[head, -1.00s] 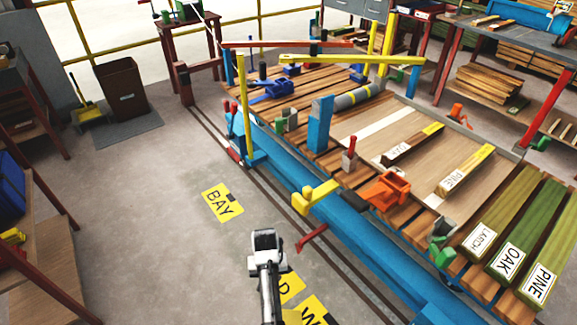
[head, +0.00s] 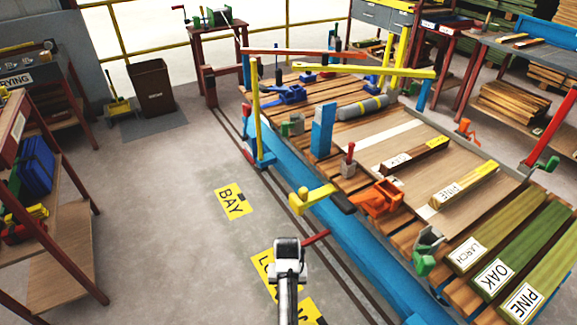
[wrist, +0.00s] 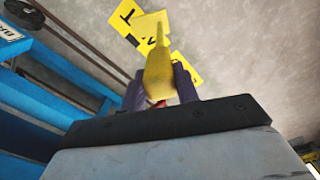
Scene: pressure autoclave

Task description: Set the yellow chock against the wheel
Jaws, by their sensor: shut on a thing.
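In the wrist view my gripper (wrist: 160,84) is shut on the yellow chock (wrist: 158,72), a tapered yellow piece between two dark fingers. A small red bit shows just below it; I cannot tell what it belongs to. In the head view the grey-white end of my arm is low in the middle, over the floor beside the blue-framed trolley (head: 365,255); the fingers and chock are hidden there. The trolley's wheels are not clearly visible. A small red and white part (head: 249,157) shows low at its far left corner, possibly by a wheel.
A rail track runs along the trolley's left side. A yellow lever (head: 308,197) and a red bar (head: 315,238) stick out towards my arm. The floor by the BAY marking (head: 230,201) is clear. A wooden rack (head: 60,220) stands at the left.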

